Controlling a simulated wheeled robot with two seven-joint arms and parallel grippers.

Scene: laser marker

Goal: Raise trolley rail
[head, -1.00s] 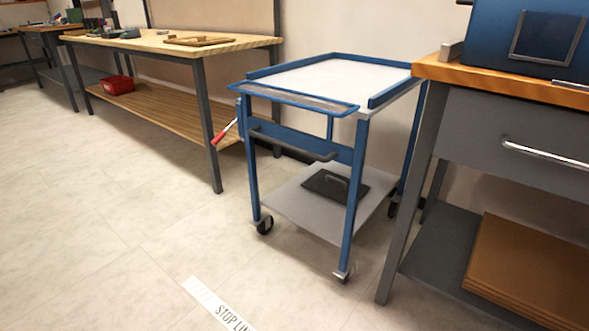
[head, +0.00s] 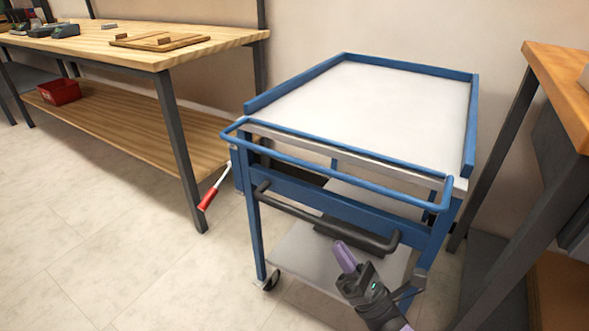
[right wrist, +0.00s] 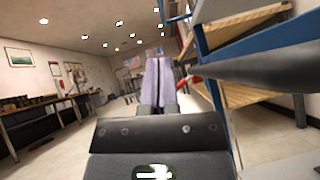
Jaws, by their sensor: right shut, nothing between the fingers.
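The trolley (head: 258,225) has a blue frame and a pale top (head: 370,105) with a raised blue edge. Its blue rail (head: 330,173) is a bar loop along the near side, around the height of the top. A dark push handle (head: 325,222) runs below the rail; it also crosses the right wrist view (right wrist: 260,70). My right gripper (head: 344,256) has purple fingers pressed together and empty. It appears just below and in front of the dark handle; contact cannot be told. The fingers (right wrist: 158,75) also show shut in the right wrist view. My left gripper is out of view.
A red-gripped lever (head: 208,199) sticks out at the trolley's left side. A wooden workbench (head: 180,58) with a red bin (head: 59,92) below stands left. Another bench (head: 565,95) stands close on the right. The floor at front left is clear.

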